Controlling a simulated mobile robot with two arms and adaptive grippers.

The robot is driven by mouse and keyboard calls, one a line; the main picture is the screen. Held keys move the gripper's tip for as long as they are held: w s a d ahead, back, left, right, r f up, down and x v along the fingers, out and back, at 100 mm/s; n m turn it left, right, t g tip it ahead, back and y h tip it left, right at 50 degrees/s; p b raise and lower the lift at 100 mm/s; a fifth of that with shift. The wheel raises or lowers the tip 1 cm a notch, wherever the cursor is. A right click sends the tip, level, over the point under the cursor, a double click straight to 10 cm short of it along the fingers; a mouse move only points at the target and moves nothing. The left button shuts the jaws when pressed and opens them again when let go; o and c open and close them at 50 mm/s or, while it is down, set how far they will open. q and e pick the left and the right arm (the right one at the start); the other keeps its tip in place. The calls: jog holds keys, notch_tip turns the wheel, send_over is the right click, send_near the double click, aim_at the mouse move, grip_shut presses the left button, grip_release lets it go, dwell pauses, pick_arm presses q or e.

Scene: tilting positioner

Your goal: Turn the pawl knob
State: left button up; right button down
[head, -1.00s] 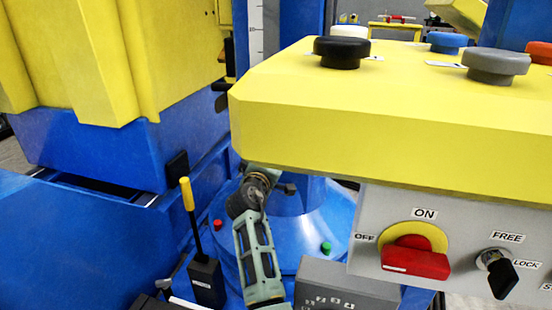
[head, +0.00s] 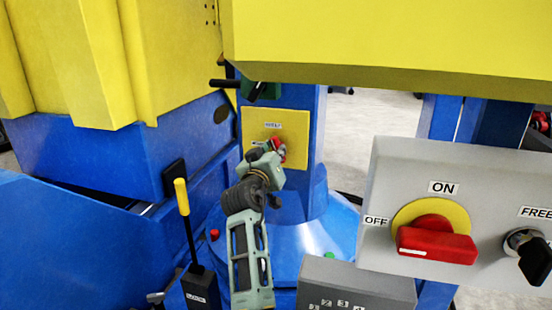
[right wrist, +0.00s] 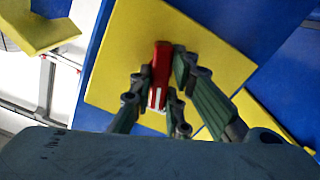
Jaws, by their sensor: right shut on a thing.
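The pawl knob is a small red handle (head: 279,149) on a square yellow plate (head: 250,125), on the front of a blue column. A small white label, too small to read surely, sits above it. My right gripper (head: 272,152) is at the plate, with its fingers at the knob. In the right wrist view the red knob (right wrist: 160,70) stands between the two fingers of my right gripper (right wrist: 160,88), which are shut on it. The gripper hides part of the knob in the head view. My left gripper is not in view.
A grey panel (head: 385,225) with a red ON/OFF switch (head: 436,243) and a black FREE key switch (head: 535,258) stands at right. A yellow-handled lever (head: 183,198) is left of my right arm.

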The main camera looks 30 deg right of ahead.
jog(key=shift+f+m, duration=0.1)
jog(key=shift+m, duration=0.2)
jog(key=c, duration=1.7)
grip_release()
notch_tip(320, 180, up, 10)
jog(key=shift+r, duration=0.1)
jog(key=shift+s+r, duration=0.15)
jog(key=shift+r, duration=0.1)
jog(key=shift+f, duration=0.25)
